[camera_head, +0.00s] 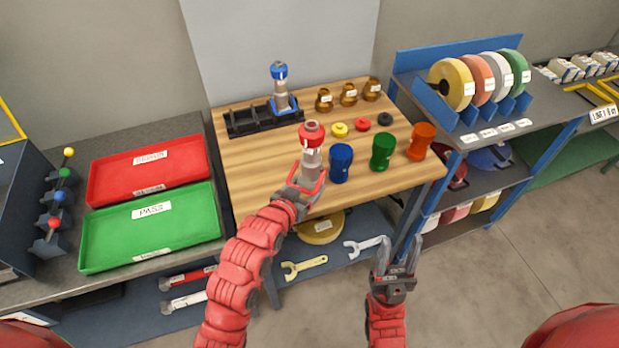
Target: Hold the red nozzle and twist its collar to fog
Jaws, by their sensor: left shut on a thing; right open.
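The red nozzle (312,158) has a grey metal body with a red collar (312,131) at its top. It stands roughly upright over the front part of the wooden bench top. My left gripper (310,182) is shut on the lower part of the red nozzle, and its fingers hide the nozzle's base. I cannot tell whether the base touches the bench. My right gripper (398,262) is open and empty, in front of the bench and to the right of the nozzle. The collar's setting marks are too small to read.
A blue-collared nozzle (280,88) stands in a black rack (248,120) at the back. Blue (341,163), green (382,152) and orange (421,141) cups stand right of the red nozzle. Brass fittings and small coloured rings lie behind them. Red and green trays (92,245) are at left.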

